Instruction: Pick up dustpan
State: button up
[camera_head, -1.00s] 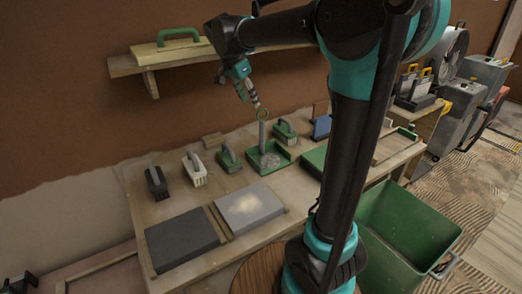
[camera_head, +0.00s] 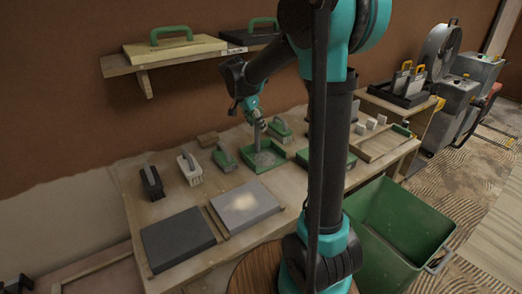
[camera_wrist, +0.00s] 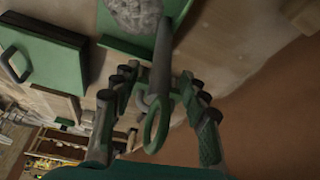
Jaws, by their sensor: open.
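The dustpan (camera_head: 264,164) is a green tray with a grey upright handle, standing near the back of the wooden table. A grey heap (camera_wrist: 132,12) lies in its pan. In the wrist view the dustpan's handle (camera_wrist: 161,58) runs between my fingers and ends in a green ring. My gripper (camera_head: 258,124) is at the upper handle, above the pan. In the wrist view my gripper (camera_wrist: 156,78) is open, one finger on each side of the handle, with gaps visible. The dustpan's pan is partly cut off at the top of that view.
Brushes stand close by: green ones (camera_head: 225,158) (camera_head: 282,131), a white one (camera_head: 190,168) and a black one (camera_head: 152,182). A dark slab (camera_head: 178,240) and a grey slab (camera_head: 244,207) lie in front. A shelf (camera_head: 178,57) is above; a green bin (camera_head: 400,235) stands right.

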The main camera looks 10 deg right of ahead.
jog(key=shift+w+d+f, duration=0.1)
jog(key=shift+d+f, duration=0.05)
jog(key=shift+f, duration=0.3)
grip_shut()
dwell(0.3)
